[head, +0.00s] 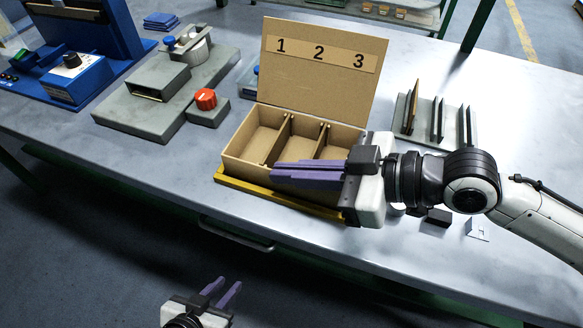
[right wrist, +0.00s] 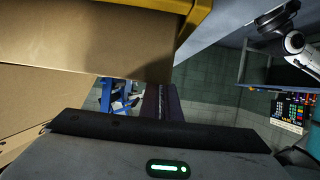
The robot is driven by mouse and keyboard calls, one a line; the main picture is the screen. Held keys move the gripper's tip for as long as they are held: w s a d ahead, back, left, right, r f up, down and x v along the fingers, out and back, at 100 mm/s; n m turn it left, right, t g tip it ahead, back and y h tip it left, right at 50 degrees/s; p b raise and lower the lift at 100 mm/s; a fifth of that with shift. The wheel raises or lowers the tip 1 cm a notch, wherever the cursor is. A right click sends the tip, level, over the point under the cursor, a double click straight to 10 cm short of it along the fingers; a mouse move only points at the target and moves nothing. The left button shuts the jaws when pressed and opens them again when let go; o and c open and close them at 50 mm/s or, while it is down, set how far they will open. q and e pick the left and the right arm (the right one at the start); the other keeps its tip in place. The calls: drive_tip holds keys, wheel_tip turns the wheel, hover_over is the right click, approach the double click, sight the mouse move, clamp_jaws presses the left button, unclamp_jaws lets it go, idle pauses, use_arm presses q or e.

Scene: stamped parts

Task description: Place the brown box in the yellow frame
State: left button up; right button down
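The brown box (head: 240,163) has several open compartments, and its raised lid (head: 295,85) is marked 1, 2, 3. It stands upright at the yellow frame (head: 262,194), whose front edge shows along the box's bottom; I cannot tell whether it is fully seated. My right gripper (head: 275,172) reaches in from the right, its purple fingers close together over the box's front right part. The right wrist view shows a box wall (right wrist: 90,45) and the yellow frame's corner (right wrist: 185,8) close by. Any grip is hidden. My left gripper (head: 226,288) is open and empty, low in front of the table.
A grey block with a red knob (head: 206,99) and a grey fixture (head: 150,110) stand left of the box. A slotted rack (head: 438,120) stands behind right. Small black (head: 438,217) and white (head: 478,230) parts lie below the right arm.

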drive_tip(key=c, duration=2.5)
unclamp_jaws()
drive_tip(key=shift+f, duration=0.15)
drive_tip(key=o, duration=0.6)
drive_tip(key=shift+d, duration=0.1)
